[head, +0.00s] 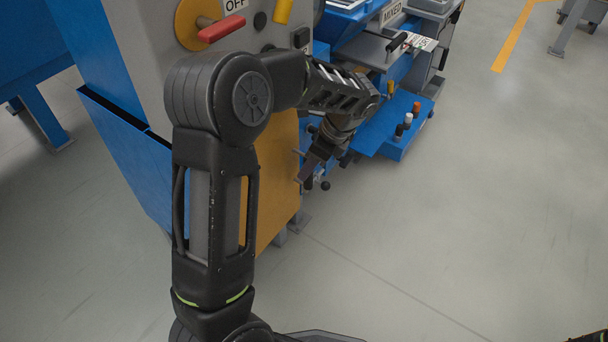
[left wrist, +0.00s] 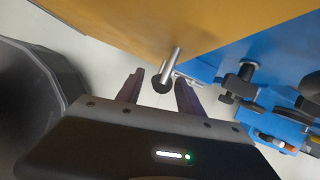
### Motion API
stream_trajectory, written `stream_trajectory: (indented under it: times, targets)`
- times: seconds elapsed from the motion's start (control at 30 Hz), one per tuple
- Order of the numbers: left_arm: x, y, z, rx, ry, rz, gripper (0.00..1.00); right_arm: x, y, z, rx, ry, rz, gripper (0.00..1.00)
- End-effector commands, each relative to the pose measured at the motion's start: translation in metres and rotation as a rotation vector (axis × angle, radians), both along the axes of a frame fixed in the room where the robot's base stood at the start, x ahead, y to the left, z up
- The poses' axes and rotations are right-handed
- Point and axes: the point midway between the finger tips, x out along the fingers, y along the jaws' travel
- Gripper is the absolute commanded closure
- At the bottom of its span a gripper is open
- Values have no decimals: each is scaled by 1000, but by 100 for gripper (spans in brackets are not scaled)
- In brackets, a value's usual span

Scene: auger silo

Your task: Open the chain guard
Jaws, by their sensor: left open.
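The chain guard appears to be the orange-yellow panel (head: 277,168) on the side of the grey and blue machine, partly hidden behind my left arm. It fills the top of the left wrist view (left wrist: 150,22). A short metal handle with a dark end (left wrist: 170,64) sticks out near the panel's edge. My left gripper (head: 309,172) is beside the panel's right edge, pointing down. In the left wrist view its fingers (left wrist: 160,82) are apart, with the handle showing between them. I cannot tell whether either finger touches it. My right gripper is not in view.
To the right, a blue ledge (head: 395,145) carries several small coloured knobs. The grey floor (head: 460,220) at the right is clear.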

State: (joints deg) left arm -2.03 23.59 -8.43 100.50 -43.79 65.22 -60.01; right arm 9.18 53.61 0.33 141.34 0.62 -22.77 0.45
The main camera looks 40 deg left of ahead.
Motion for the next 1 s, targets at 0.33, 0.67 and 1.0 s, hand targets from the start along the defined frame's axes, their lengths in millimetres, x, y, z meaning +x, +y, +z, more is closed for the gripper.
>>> stream_trajectory:
  times: [0.33,0.67,1.0]
  targets:
    - [-3,16,-40,0,-1,1,56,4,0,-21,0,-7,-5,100]
    - [-3,16,-40,0,-1,0,60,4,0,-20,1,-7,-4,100]
    - [-3,16,-40,0,-1,0,88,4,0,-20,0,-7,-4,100]
